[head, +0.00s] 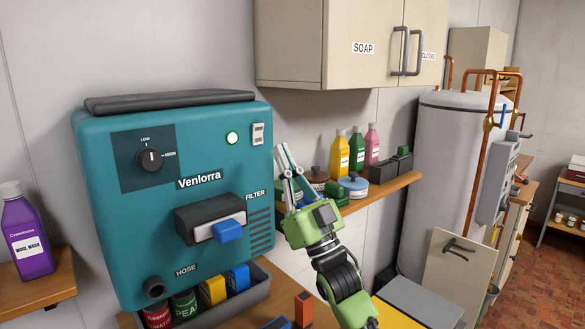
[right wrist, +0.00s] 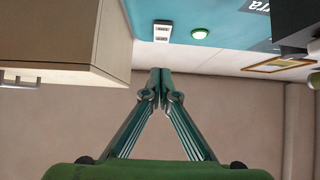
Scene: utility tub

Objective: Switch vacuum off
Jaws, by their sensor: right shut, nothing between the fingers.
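The vacuum is a teal wall unit (head: 105,240) marked Venlorra, at the left of the head view. The right wrist view also shows the switch (right wrist: 162,31) and the lamp (right wrist: 200,34). A black dial (head: 150,158) marked LOW and HIGH is at the unit's upper left. My right gripper (head: 281,150) is shut and empty, just right of and below the switch. In the right wrist view its fingertips (right wrist: 161,73) appear apart from the switch. My left gripper is out of view.
A wall cupboard (head: 300,45) marked SOAP hangs above right of my gripper. A wooden shelf (head: 398,184) with bottles and tins is behind it. A filter drawer with a blue handle (head: 228,230) juts from the unit. A grey boiler (head: 440,180) stands further right.

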